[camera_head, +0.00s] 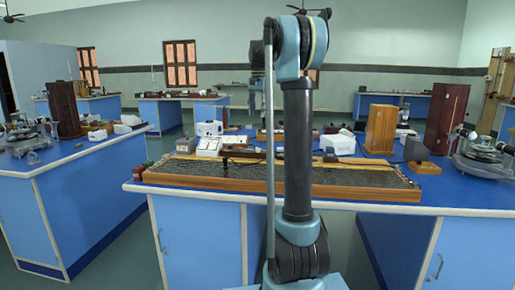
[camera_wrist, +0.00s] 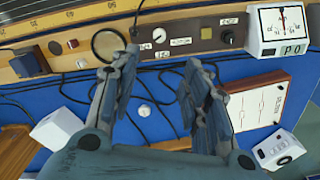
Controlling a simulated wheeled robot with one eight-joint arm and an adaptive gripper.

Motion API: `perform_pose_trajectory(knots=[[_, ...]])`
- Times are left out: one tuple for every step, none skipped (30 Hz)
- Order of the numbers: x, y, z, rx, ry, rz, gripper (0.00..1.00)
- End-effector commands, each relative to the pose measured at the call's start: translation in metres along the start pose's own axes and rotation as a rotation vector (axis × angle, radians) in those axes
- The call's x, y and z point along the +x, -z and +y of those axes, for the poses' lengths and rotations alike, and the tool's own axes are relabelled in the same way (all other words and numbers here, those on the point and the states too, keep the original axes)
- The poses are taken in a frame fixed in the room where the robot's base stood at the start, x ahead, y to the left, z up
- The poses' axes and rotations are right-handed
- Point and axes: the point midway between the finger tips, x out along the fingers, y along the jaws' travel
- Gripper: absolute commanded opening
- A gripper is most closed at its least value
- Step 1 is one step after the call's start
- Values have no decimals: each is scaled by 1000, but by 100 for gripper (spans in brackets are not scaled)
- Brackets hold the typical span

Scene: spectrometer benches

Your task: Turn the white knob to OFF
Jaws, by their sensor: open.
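In the wrist view my gripper (camera_wrist: 162,88) is open, its two dark fingers spread apart with nothing between them. A small round white knob (camera_wrist: 159,36) sits on the front of a long wooden apparatus (camera_wrist: 185,40), just beyond the fingers and apart from them. Pale labels lie near it, too small to read. Another small white round piece (camera_wrist: 144,110) shows low between the fingers. A white box (camera_wrist: 278,150) at lower right carries a rounded white part. I cannot tell which one the task means, nor any knob's setting. The head view does not show my gripper clearly.
Wires cross the blue bench top. In the head view a long slatted wooden board (camera_head: 360,183) lies along the blue bench, with boxes behind it.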

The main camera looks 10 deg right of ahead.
Motion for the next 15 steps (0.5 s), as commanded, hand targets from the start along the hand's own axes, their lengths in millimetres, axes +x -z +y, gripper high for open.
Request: perform_pose_trajectory(knots=[[6,0,0,0,0,0,43],[9,0,0,0,0,0,43],[15,0,0,0,0,0,43],[20,0,0,0,0,0,43],[25,0,0,0,0,0,43],[32,0,0,-1,0,0,43],[37,0,0,-1,0,0,43],[42,0,0,-1,0,0,43],[50,0,0,-1,0,0,43],[54,0,1,-1,0,0,43],[60,0,0,-1,0,0,43],[67,0,0,-1,0,0,43],[72,0,0,-1,0,0,43],[78,0,0,-1,0,0,43],[84,0,1,-1,0,0,43]])
